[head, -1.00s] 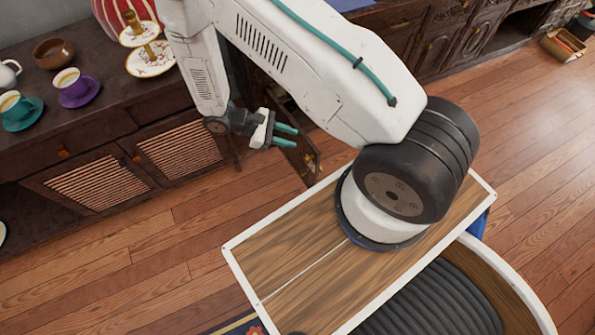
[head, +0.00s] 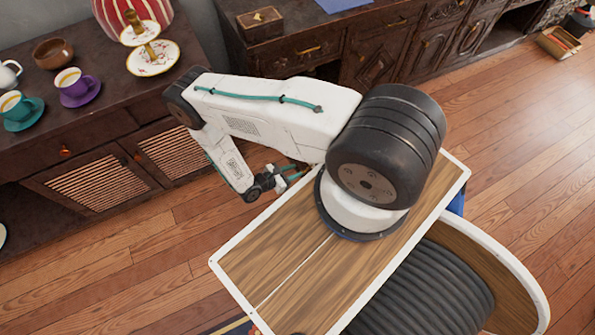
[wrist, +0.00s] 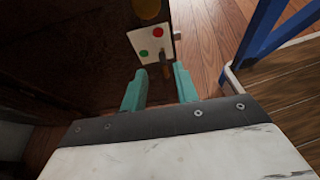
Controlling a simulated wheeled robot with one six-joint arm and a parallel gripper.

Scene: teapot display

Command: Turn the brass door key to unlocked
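In the wrist view a white plate (wrist: 150,42) carries a green dot and a red dot, with a round brass-coloured piece at its top. A small brownish piece, probably the brass key (wrist: 166,71), shows at the plate's lower edge, nearer the red dot's side. It lies between or just beyond my fingertips; contact cannot be told. My gripper (wrist: 160,70) is open, its two teal fingers apart. In the head view my gripper (head: 294,172) is low, beside the wooden platform; the key and plate are not discernible there.
A dark cabinet (head: 75,175) with louvred doors stands at the left, bearing a purple cup (head: 73,84), a teal cup (head: 17,108) and a tiered cake stand (head: 153,57). More dark cabinets (head: 390,48) line the back. Bare wooden floor (head: 530,130) is free at the right.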

